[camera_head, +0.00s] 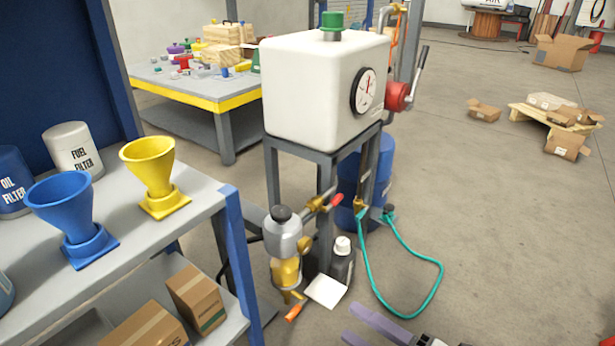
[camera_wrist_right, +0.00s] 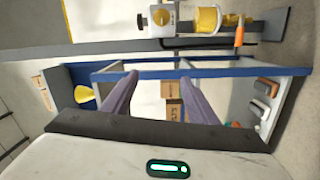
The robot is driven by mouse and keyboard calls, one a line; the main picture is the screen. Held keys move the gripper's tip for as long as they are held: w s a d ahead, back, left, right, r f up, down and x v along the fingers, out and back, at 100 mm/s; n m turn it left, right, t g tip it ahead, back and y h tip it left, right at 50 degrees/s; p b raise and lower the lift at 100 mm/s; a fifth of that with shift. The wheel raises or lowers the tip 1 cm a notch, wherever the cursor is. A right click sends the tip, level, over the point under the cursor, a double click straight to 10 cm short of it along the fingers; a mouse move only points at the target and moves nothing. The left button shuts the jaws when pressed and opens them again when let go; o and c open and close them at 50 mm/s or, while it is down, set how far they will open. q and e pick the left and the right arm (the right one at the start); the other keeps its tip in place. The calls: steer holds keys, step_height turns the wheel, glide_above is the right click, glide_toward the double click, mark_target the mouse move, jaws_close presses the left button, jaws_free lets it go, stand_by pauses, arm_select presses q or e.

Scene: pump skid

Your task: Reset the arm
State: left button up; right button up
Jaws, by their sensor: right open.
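My right gripper (camera_head: 350,322) shows at the bottom edge of the head view, right of centre, with two purple-grey fingers apart. In the right wrist view the same gripper (camera_wrist_right: 159,77) is open, with nothing between its fingertips. The rest of my right arm is mostly out of the head view. The pump skid has a white tank (camera_head: 310,85) on a grey stand, with a green cap (camera_head: 332,20), a dial gauge (camera_head: 364,92) and a red lever valve (camera_head: 398,97). A filter with a yellow bowl (camera_head: 286,273) hangs low on the stand. My left gripper is not in view.
A shelf at left holds a blue funnel (camera_head: 66,205), a yellow funnel (camera_head: 152,168) and filter cans (camera_head: 76,148). A teal hose (camera_head: 438,272) loops over the floor. A blue drum (camera_head: 381,170) stands behind the stand.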

steer(key=w+d+f+m+t+h, duration=0.1)
steer(key=w+d+f+m+h, duration=0.1)
steer(key=d+m+h, duration=1.15)
steer(key=s+a+f+m+g, duration=0.1)
steer(key=s+f+m+g, duration=0.2)
steer(key=s+m+g, duration=1.2)
steer(key=a+f+n+t+y, duration=0.2)
steer(key=a+n+t+y, duration=0.25)
steer(key=a+t, duration=0.55)
arm_select(q)
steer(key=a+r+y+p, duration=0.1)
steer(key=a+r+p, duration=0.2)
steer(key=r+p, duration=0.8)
steer(key=p, duration=0.9)
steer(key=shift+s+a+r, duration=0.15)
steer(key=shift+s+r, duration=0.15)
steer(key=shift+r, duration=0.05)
arm_select(e)
steer(key=d+r+h, duration=0.2)
steer(key=d+r, duration=0.1)
steer(key=r, duration=0.9)
steer(key=shift+s+d+t, duration=0.15)
steer(key=shift+s+t, duration=0.25)
steer(key=shift+s, duration=0.05)
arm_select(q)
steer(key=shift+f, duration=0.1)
